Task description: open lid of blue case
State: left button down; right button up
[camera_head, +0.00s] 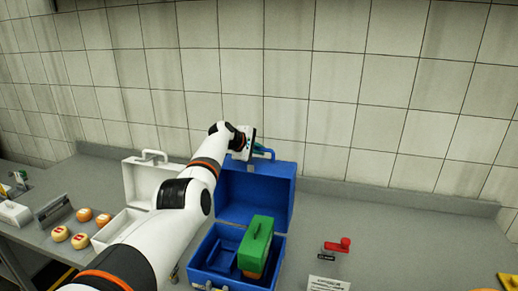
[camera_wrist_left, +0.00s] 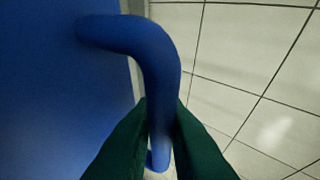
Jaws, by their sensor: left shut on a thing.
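The blue case (camera_head: 228,268) stands on the grey counter in the head view. Its lid (camera_head: 255,195) is raised upright at the back, so the inside shows. My left gripper (camera_head: 262,154) is at the top edge of the lid. In the left wrist view the green fingers (camera_wrist_left: 160,140) are shut on the lid's blue handle (camera_wrist_left: 150,40), with the blue lid surface (camera_wrist_left: 60,90) to the left. A green block-like item (camera_head: 256,243) with an orange base sits inside the case. My right gripper is in neither view.
A white open case (camera_head: 148,170) stands to the left, partly hidden by my left arm. Several round cheeses (camera_head: 82,228) lie further left. A red-handled item (camera_head: 338,245) and a white label card (camera_head: 328,284) are to the right. The tiled wall is close behind.

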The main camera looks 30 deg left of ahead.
pick_arm(q)
jog(key=shift+d+f, duration=0.1)
jog(key=shift+f, duration=0.1)
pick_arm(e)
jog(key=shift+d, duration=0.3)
pick_arm(q)
jog(key=c, duration=1.5)
grip_release()
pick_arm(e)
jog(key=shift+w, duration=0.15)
pick_arm(q)
jog(key=shift+o, duration=0.2)
jog(key=shift+r, duration=0.1)
